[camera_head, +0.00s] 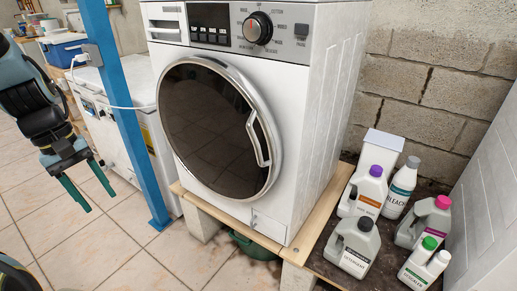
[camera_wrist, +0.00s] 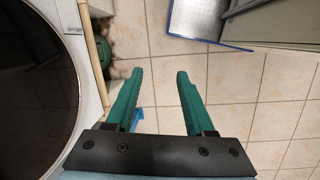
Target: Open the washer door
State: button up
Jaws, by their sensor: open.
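The white washer (camera_head: 310,130) stands on a wooden board on blocks, in the middle of the head view. Its round dark-glass door (camera_head: 210,125) has a silver rim and looks shut. The door handle (camera_head: 258,138) is a silver bar on the right side of the rim. My gripper (camera_head: 91,198) is at the left of the head view, well apart from the washer door, with its green fingers pointing down. In the wrist view my gripper (camera_wrist: 158,75) is open with nothing between its fingers. Part of the dark door (camera_wrist: 35,95) shows at the left there; the handle is not visible in that view.
A blue post (camera_head: 125,110) stands between my gripper and the washer. A white chest (camera_head: 140,90) is behind the post. Several bottles, including a grey detergent bottle (camera_head: 352,247), stand right of the washer by a block wall. The tiled floor (camera_head: 65,235) at front left is mostly clear.

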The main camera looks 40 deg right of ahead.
jog(key=s+d+f+n+g+h, duration=0.1)
jog(key=d+g, duration=0.1)
jog(key=d, duration=0.3)
jog(key=s+d+f+n+g+h, duration=0.1)
jog(key=d+g, duration=0.1)
jog(key=d, duration=0.4)
jog(key=s+d+f+n+g+h, duration=0.1)
jog(key=d+g, duration=0.1)
jog(key=d, duration=0.3)
jog(key=shift+s+d+f+p, duration=0.15)
jog(key=shift+s+p, duration=0.2)
jog(key=shift+c, duration=1.4)
jog(key=n+g+h, duration=0.4)
jog(key=g+h, duration=0.2)
jog(key=g, duration=0.1)
send_near(270, 152)
notch_tip(270, 152, up, 3)
jog(key=s+a, duration=0.2)
jog(key=a, duration=0.1)
jog(key=p+x, duration=0.3)
jog(key=x, duration=0.6)
jog(key=shift+w+d+f+p, duration=0.15)
jog(key=shift+d+f+p, duration=0.05)
jog(key=shift+p, duration=0.1)
jog(key=shift+x, duration=0.8)
jog(key=shift+f, duration=0.1)
grip_shut()
